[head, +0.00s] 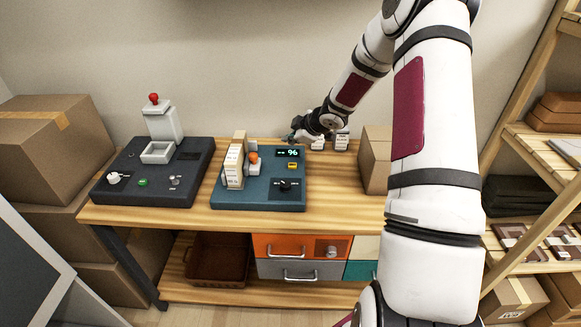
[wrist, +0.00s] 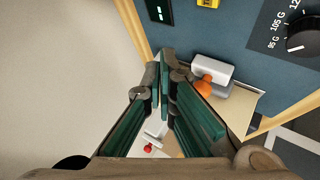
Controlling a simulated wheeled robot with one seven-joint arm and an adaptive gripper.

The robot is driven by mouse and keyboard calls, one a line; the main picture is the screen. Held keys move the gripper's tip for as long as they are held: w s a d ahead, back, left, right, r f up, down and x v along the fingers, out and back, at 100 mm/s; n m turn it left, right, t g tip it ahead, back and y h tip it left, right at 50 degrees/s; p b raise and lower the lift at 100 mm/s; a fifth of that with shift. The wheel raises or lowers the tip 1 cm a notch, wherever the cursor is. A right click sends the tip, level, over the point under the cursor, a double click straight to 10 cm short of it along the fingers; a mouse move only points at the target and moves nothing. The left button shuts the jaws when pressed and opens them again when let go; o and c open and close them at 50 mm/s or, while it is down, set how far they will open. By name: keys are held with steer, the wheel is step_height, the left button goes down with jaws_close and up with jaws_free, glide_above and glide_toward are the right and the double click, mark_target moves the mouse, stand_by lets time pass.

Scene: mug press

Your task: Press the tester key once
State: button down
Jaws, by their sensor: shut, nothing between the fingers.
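The blue tester (head: 258,192) sits on the wooden bench, with a lit display (head: 288,153) reading 96. A small yellow key (head: 292,166) is on its top below the display; part of it shows at the top edge of the wrist view (wrist: 208,3). A dark dial (head: 286,185) is nearer the front. My gripper (head: 294,138) is shut and empty, above the tester's back edge behind the display. In the wrist view my gripper (wrist: 165,62) has its fingers together, apart from the key. Its height above the panel is hard to tell.
An orange knob (head: 253,156) on a white block and a cream printed carton (head: 233,167) stand on the tester's left side. A dark press unit (head: 150,178) with a red knob is farther left.

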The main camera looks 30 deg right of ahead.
steer(key=b, duration=0.5)
glide_above(291, 166)
step_height(291, 166, down, 4)
steer(key=shift+w+f, duration=0.15)
steer(key=shift+f, duration=0.05)
steer(key=shift+f+b, duration=1)
steer(key=shift+f, duration=0.45)
steer(key=shift+f, duration=0.4)
steer(key=shift+f+b, duration=0.45)
steer(key=shift+f, duration=0.05)
stand_by(0.5)
steer(key=shift+r, duration=0.1)
steer(key=shift+r+p, duration=0.85)
steer(key=shift+p, duration=0.25)
